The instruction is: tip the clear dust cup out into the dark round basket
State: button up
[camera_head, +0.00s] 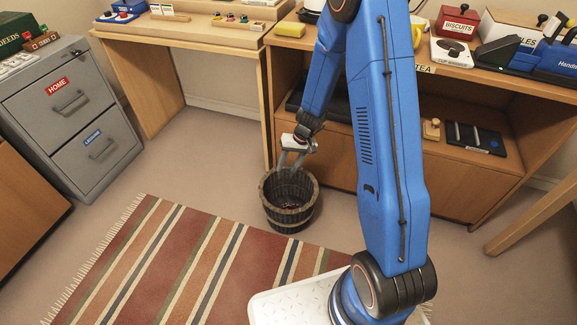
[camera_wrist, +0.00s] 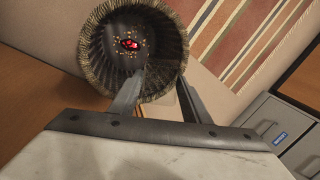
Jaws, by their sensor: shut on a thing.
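The dark round basket (camera_head: 276,214) stands upright on the floor at the rug's far edge. In the wrist view its open mouth and ribbed inner wall (camera_wrist: 97,62) face me. A small red thing (camera_wrist: 129,44) and several orange crumbs lie on its bottom. My gripper (camera_head: 291,158) is over the basket's back rim, pointing down. Its two fingers (camera_wrist: 160,88) stand a little apart, shut on the clear dust cup. The cup is see-through, and I cannot make out its outline or tilt between the fingers.
A striped rug (camera_head: 190,262) lies in front of the basket. A wooden desk (camera_head: 205,38) and a shelf unit (camera_head: 455,180) stand close behind it. A grey filing cabinet (camera_head: 70,115) is at the left. The floor left of the basket is clear.

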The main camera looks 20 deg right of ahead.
jog(key=shift+h, duration=0.6)
jog(key=shift+h, duration=1.2)
